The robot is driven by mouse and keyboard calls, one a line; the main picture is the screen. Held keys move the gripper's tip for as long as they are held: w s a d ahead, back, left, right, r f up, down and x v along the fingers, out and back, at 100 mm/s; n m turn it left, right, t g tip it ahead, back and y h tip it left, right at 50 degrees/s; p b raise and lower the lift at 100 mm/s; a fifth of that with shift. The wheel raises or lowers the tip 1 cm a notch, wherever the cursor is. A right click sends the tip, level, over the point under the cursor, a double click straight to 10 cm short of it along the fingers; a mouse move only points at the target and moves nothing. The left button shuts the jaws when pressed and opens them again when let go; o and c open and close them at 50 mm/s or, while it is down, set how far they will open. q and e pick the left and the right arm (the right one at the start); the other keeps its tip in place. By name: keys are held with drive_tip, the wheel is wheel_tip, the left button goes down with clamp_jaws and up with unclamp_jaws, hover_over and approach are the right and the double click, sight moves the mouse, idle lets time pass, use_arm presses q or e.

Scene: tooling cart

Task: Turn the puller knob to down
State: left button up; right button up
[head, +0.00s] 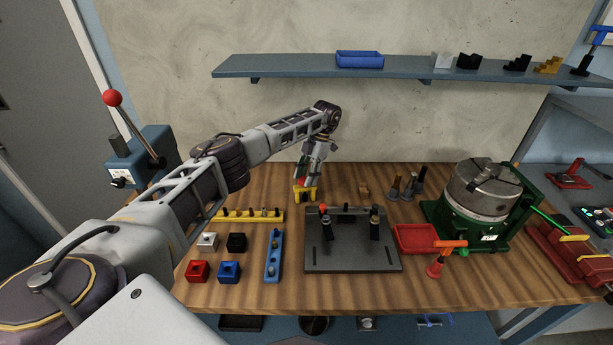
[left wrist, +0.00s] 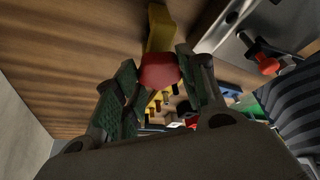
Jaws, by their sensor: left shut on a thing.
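My left gripper (head: 307,178) reaches down at the back middle of the wooden table. In the left wrist view its fingers (left wrist: 160,82) are on both sides of a red knob (left wrist: 160,70) and shut on it. The knob is on a yellow piece (left wrist: 159,28), which also shows below the fingers in the head view (head: 304,194). I take this to be the puller. The knob's own direction is hard to tell, as the fingers cover part of it. My right gripper is not in view.
A black plate (head: 352,262) with upright pegs and a red-tipped lever stands in front right of the gripper. A yellow peg rail (head: 240,215) lies to the left. A red tray (head: 415,238) and green chuck fixture (head: 478,200) stand right. A shelf (head: 300,67) runs above.

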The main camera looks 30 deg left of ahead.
use_arm(q)
drive_tip(key=o, duration=1)
drive_tip(key=shift+r, duration=0.1)
drive_tip(key=a+v, duration=0.1)
drive_tip(key=v, duration=0.6)
drive_tip(key=shift+d, duration=0.55)
drive_tip(key=shift+r, duration=0.15)
